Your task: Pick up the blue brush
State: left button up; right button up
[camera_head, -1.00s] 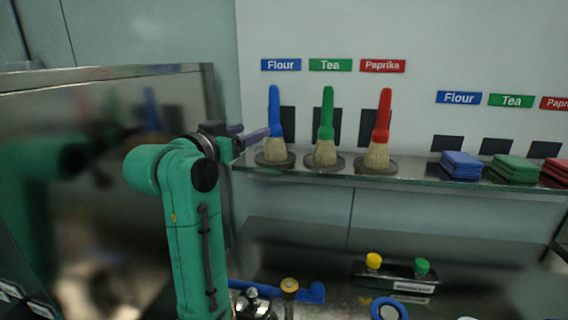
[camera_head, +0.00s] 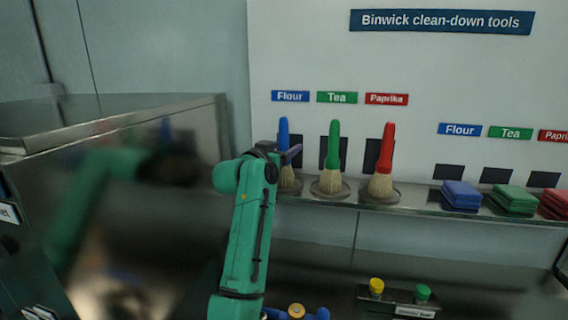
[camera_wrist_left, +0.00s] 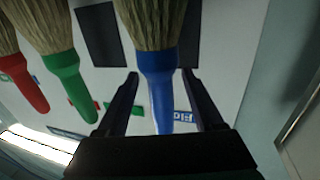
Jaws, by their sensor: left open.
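The blue brush (camera_head: 284,138) stands upright, bristles down, at the left end of the wall shelf, below the Flour label. My left gripper (camera_head: 293,153) is at its handle in the head view and covers part of it. In the left wrist view, upside down, the blue handle (camera_wrist_left: 158,88) lies between the two open fingers of the left gripper (camera_wrist_left: 158,82). The fingers appear apart from the handle on both sides. My right gripper is not in view.
A green brush (camera_head: 333,145) and a red brush (camera_head: 385,148) stand close to the right on the same shelf (camera_head: 420,208). Blue cloths (camera_head: 461,195) and green cloths (camera_head: 514,197) lie further right. A shiny metal cabinet (camera_head: 190,120) stands left of my arm.

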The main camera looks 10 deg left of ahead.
pick_arm(q)
jog(key=shift+s, duration=0.1)
grip_shut()
dwell(1.2)
